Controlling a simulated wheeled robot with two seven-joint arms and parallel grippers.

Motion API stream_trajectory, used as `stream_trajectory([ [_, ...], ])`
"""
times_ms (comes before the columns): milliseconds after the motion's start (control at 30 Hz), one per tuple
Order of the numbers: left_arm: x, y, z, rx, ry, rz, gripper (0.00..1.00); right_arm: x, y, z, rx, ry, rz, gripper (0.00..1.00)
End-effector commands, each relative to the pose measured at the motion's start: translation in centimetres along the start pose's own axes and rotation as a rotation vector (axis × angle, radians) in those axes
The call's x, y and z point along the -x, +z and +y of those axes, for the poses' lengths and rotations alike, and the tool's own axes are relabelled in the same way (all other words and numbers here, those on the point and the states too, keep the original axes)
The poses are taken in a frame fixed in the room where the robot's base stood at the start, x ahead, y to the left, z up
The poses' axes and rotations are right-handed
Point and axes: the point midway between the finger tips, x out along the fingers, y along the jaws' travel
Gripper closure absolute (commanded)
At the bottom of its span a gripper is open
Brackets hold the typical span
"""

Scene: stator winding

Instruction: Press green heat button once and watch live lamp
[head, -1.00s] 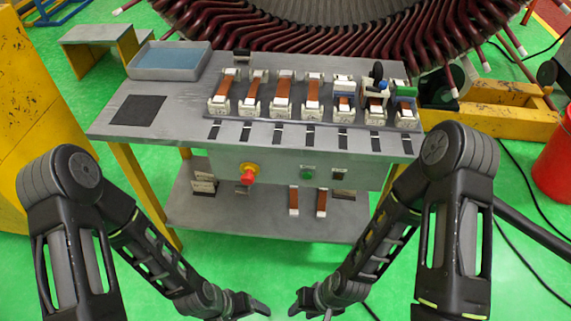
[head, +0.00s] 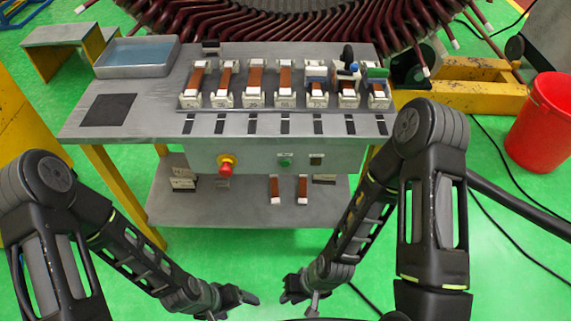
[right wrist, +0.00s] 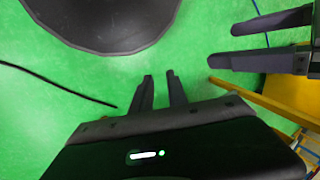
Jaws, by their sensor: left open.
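The green heat button (head: 285,161) is on the grey front panel (head: 255,152) under the bench top. To its right is a small dark square fitting (head: 316,160), possibly the live lamp; I see no glow on it. My left gripper (head: 252,298) is open and empty, low in front of the bench; it also shows in the right wrist view (right wrist: 238,43). My right gripper (head: 285,298) is close to it, well short of the panel. In the right wrist view my right gripper (right wrist: 159,74) has a gap between its fingers and holds nothing.
A red knob on a yellow base (head: 226,166) sits left of the green button. The bench top (head: 150,120) carries a row of fixtures and a blue tray (head: 138,57). A lower shelf (head: 230,208) juts out below. A red bucket (head: 540,125) stands right.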

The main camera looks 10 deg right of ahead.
Motion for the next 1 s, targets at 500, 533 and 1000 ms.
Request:
stream_trajectory([
  [500, 0.00, 0.00, 0.00, 0.000, 0.000, 0.000, 0.18, 0.00, 0.00, 0.00, 0.000, 0.000, 0.000, 1.00],
  [533, 0.00, 0.00, 0.00, 0.000, 0.000, 0.000, 0.18, 0.00, 0.00, 0.00, 0.000, 0.000, 0.000, 1.00],
  [1000, 0.00, 0.00, 0.00, 0.000, 0.000, 0.000, 0.18, 0.00, 0.00, 0.00, 0.000, 0.000, 0.000, 1.00],
])
